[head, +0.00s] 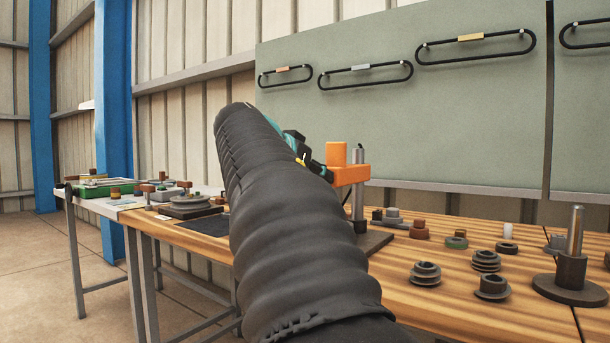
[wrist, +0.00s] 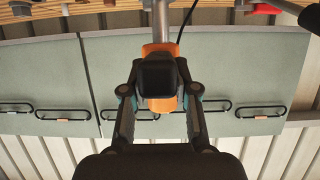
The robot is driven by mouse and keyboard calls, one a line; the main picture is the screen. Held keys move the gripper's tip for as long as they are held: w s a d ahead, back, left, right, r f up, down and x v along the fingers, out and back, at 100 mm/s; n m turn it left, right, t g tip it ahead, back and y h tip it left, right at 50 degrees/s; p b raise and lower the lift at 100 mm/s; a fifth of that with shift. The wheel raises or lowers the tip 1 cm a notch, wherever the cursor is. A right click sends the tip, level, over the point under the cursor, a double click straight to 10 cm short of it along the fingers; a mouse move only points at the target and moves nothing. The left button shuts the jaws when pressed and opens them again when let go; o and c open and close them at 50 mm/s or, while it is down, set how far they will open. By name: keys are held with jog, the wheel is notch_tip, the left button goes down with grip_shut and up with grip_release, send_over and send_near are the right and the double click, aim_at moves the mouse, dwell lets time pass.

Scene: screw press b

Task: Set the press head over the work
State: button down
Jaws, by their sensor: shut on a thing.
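The orange press head (head: 348,174) is on an upright metal post (head: 358,207) that rises from a dark base plate (head: 374,243) on the wooden bench. A raised orange block stands on top of the head. My gripper (head: 312,160) reaches it from the left, mostly hidden behind my sleeved arm. In the wrist view my gripper (wrist: 159,82) is shut on the press head (wrist: 160,48), one finger on each side. A dark block covers the head's middle there, and the post (wrist: 160,20) shows beyond. The work under the head cannot be made out.
Several dark ribbed parts, such as one (head: 426,273), lie on the bench to the right. A second post on a round base (head: 570,290) stands at the right edge. A side table (head: 82,205) with parts is at left. A green-grey panel (head: 420,110) stands behind.

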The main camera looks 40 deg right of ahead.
jog(key=shift+w+f, duration=0.1)
jog(key=c, duration=0.9)
grip_release()
jog(key=v, duration=1.2)
